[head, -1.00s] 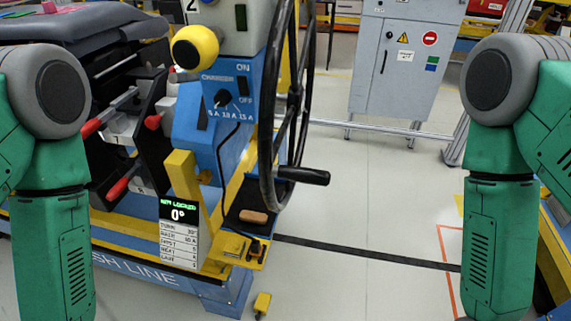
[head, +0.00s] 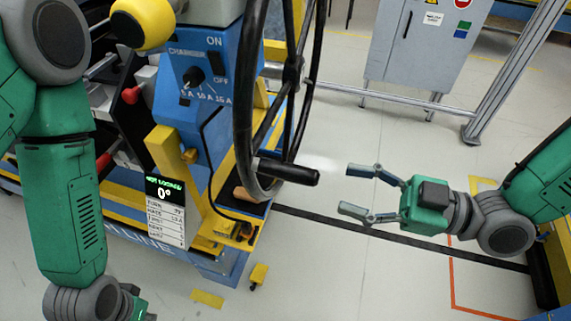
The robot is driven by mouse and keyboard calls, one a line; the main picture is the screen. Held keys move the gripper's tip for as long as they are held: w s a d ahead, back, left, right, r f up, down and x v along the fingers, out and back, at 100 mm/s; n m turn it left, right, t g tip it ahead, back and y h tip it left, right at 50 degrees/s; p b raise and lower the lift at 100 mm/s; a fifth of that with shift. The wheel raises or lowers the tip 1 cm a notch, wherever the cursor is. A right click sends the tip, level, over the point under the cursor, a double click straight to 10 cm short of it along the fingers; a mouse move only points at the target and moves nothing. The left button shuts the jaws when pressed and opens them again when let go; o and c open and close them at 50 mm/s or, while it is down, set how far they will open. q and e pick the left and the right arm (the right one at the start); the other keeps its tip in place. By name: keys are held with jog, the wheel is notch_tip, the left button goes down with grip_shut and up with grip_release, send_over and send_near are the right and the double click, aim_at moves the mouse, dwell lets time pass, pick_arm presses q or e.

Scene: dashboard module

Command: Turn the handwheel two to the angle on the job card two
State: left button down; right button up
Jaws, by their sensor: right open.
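The black handwheel (head: 243,130) stands upright on the blue and yellow station, seen nearly edge-on. Its black crank handle (head: 289,172) sticks out to the right at the lower rim. The job card (head: 167,214) hangs at the station's front with a small display (head: 165,188) above it reading 0°. The display's green line and the card's rows are too small to read surely. My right gripper (head: 360,190) is open and empty, its fingers pointing left at the crank handle with a gap between. My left gripper (head: 138,304) is mostly cut off at the bottom edge.
A grey cabinet (head: 420,45) and a metal post (head: 520,65) stand behind. The floor (head: 370,130) right of the wheel is clear.

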send_near(253, 165)
jog(key=x, duration=0.5)
jog(key=shift+w+a+f, duration=0.15)
jog(key=shift+w+f, duration=0.15)
jog(key=shift+f, duration=0.05)
jog(key=shift+d, duration=0.5)
grip_shut()
